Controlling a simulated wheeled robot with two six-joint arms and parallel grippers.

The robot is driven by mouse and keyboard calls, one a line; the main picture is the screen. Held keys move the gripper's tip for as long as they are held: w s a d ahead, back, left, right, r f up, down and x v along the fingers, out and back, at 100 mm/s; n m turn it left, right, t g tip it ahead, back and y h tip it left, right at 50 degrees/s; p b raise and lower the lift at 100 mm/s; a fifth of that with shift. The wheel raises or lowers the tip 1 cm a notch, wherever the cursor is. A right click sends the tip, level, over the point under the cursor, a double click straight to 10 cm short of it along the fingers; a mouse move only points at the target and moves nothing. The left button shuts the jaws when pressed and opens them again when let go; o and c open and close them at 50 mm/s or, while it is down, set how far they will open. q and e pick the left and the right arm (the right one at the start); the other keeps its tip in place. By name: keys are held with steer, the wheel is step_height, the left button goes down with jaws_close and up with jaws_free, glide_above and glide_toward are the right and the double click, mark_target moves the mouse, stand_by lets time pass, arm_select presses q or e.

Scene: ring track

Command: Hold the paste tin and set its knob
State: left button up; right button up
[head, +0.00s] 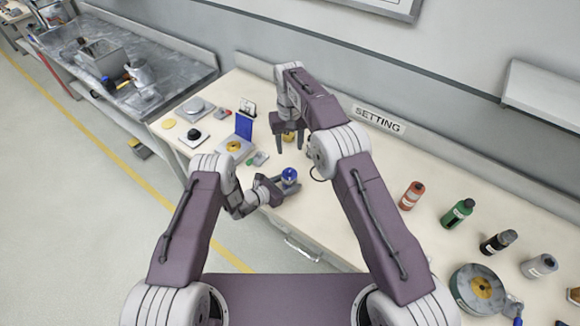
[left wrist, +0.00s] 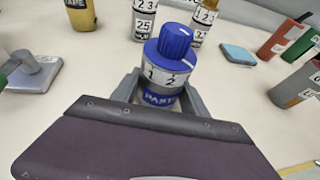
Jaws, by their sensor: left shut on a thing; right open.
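The paste tin (head: 289,180) is a small blue tin at the front of the bench. In the left wrist view the tin (left wrist: 162,97) stands upright with "PASTE" on its body, a white scale band showing 1 and 2, and a blue ribbed knob (left wrist: 174,42) on top. A white line on the knob's top points to the upper right. My left gripper (head: 283,188) is shut on the tin, one finger on each side. My right gripper (head: 289,142) is open, pointing down behind the tin and apart from it.
A yellow tin (left wrist: 80,14) marked "TAPE" and two other numbered containers stand behind the paste tin. A blue block (left wrist: 237,55) lies to the right. A "SETTING" sign (head: 379,120) is at the back.

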stand_by(0.5)
arm_select(q)
steer(key=o, duration=1.6)
steer(key=v, duration=1.2)
